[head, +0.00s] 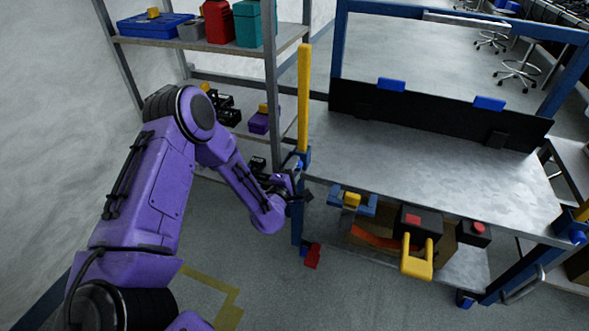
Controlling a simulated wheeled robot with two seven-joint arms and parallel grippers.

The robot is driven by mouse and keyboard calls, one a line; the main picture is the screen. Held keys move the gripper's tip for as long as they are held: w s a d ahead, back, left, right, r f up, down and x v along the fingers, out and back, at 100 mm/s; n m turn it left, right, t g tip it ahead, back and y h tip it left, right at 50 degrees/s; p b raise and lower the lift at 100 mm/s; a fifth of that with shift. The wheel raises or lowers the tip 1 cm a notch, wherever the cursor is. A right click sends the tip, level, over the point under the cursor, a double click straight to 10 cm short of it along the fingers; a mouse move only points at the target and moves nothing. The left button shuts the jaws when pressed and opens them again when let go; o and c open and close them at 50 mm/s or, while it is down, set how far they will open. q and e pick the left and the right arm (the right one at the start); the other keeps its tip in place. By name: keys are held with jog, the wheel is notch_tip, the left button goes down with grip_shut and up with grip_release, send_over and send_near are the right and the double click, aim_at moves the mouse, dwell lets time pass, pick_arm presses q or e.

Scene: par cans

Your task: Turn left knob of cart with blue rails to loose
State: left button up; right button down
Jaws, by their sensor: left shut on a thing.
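The cart with blue rails (450,170) fills the right half of the head view, with a grey metal top and a black back panel. At its near left corner a yellow upright handle (303,100) rises from a blue bracket (303,157). My left gripper (296,192) is at this corner, just below the bracket, and is shut on the left knob. The fingers and the cart post hide the knob, so its turn position cannot be told. My right gripper is not in view.
A shelf rack (215,45) with bins and boxes stands behind my left arm. A yellow handle (417,258) and a black box with a red button (475,233) stick out at the cart's front. A red caster pedal (313,256) is low at the left. The cart top is clear.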

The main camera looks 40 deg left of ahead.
pick_arm(q)
jog(key=n+b, duration=0.2)
jog(key=n, duration=0.3)
jog(key=n+b, duration=0.2)
jog(key=n, duration=0.4)
jog(key=shift+d+f, duration=0.1)
jog(key=shift+f, duration=0.1)
jog(key=shift+n, duration=0.4)
jog(key=o, duration=1)
jog(key=shift+r, duration=0.1)
jog(key=shift+o, duration=0.2)
jog(key=v, duration=1)
jog(key=shift+s+p, duration=0.25)
jog(key=shift+p, duration=0.1)
